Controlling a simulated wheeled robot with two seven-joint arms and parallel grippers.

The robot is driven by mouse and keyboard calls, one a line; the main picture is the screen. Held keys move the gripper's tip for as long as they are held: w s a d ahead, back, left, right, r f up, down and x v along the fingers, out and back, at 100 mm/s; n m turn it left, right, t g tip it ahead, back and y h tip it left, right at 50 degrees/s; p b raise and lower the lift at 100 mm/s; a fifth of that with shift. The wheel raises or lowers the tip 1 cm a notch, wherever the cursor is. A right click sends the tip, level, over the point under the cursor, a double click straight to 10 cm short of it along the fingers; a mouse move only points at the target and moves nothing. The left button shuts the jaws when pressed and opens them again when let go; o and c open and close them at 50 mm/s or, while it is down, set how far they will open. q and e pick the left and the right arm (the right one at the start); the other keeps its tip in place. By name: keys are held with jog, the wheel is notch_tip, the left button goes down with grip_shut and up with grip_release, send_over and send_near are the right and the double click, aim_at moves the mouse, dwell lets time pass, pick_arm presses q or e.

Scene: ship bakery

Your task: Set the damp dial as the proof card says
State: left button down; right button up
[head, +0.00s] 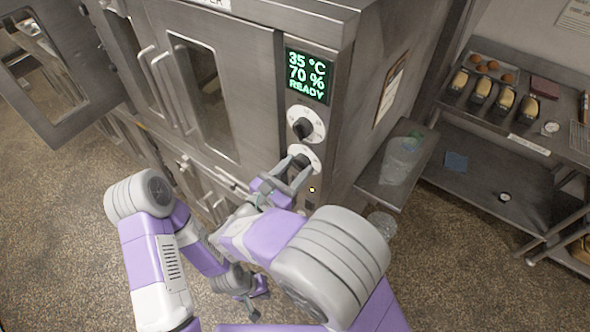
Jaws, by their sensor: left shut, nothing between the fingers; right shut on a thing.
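The proofer cabinet's control panel has a green display (307,76) reading 35 °C, 70 % and READY. Below it is an upper dial (306,124) with a black knob on a white face. Under that is a lower dial (311,154), partly hidden by my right gripper (294,172), which is shut on its knob. The dial labels are too small to read. A framed card (391,88) hangs on the cabinet's right side; its text is unreadable from here. My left gripper (251,302) is shut and empty, low in front of the cabinet and above the floor.
A small yellow light (312,189) sits below the lower dial. A side shelf (370,181) holds a clear bottle (403,153). At right, a steel rack (508,142) bears loaves and buns. An oven-like door (60,85) stands open at left. Floor is clear at lower left.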

jog(key=m+b, duration=0.3)
jog(key=b, duration=0.1)
jog(key=m+b, duration=0.8)
jog(key=shift+f, duration=0.25)
jog(key=m+b, duration=0.9)
jog(key=b, duration=0.3)
jog(key=shift+r+m, duration=0.1)
jog(key=shift+m, duration=0.2)
jog(key=shift+a+r+m+b, duration=0.1)
jog(key=shift+r+m+b, duration=0.1)
jog(key=shift+m+b, duration=1.35)
jog(key=o, duration=1)
jog(key=shift+r, duration=0.1)
jog(key=shift+o, duration=0.2)
